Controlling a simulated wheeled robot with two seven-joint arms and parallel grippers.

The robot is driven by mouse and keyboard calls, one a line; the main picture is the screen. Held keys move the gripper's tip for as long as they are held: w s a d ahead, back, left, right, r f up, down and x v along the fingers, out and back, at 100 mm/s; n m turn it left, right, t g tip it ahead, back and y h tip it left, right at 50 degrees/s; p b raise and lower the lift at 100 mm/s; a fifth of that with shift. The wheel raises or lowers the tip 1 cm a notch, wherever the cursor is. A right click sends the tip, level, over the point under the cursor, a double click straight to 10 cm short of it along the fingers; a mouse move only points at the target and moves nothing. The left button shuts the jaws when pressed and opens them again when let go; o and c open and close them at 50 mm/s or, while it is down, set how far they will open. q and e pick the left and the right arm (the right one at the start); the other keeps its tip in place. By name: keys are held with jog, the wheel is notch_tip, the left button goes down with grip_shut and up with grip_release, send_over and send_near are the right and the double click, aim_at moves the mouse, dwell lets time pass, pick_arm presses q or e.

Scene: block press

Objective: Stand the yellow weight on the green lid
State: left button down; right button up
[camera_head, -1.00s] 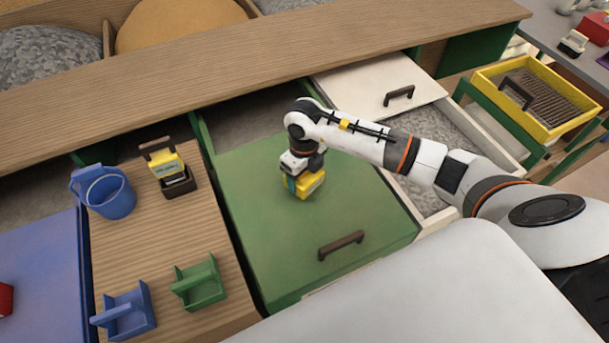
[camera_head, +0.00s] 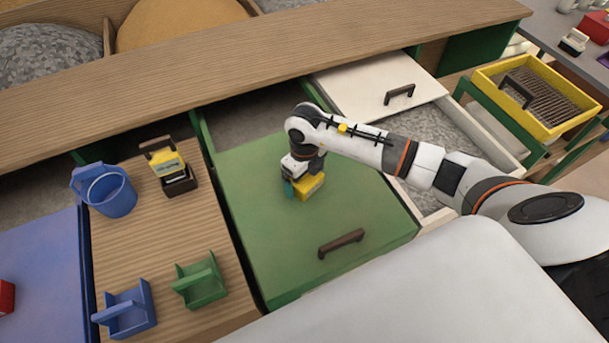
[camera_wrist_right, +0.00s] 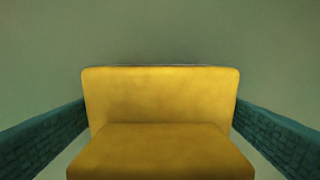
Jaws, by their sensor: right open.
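The yellow weight (camera_head: 308,186) stands on the green lid (camera_head: 345,210), near the lid's middle and behind its brown handle. My right gripper (camera_head: 296,184) is just above and around the weight, pointing down. In the right wrist view the yellow weight (camera_wrist_right: 160,125) sits between two teal finger pads, which are spread at its left and right sides. Slim gaps show beside the weight, so the gripper is open. The green lid fills the background there. The underside of the weight is hidden. My left gripper is not in view.
A wooden counter to the left holds a blue bucket (camera_head: 108,190), a yellow-and-black block tool (camera_head: 172,170), and blue (camera_head: 125,311) and green (camera_head: 200,281) handled pieces. A white lid (camera_head: 375,85) and a yellow tray (camera_head: 545,100) lie to the right. The front of the green lid is free around its handle.

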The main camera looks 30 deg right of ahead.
notch_tip(320, 180, up, 12)
jog(key=shift+r+b, duration=0.1)
jog(key=shift+b, duration=0.7)
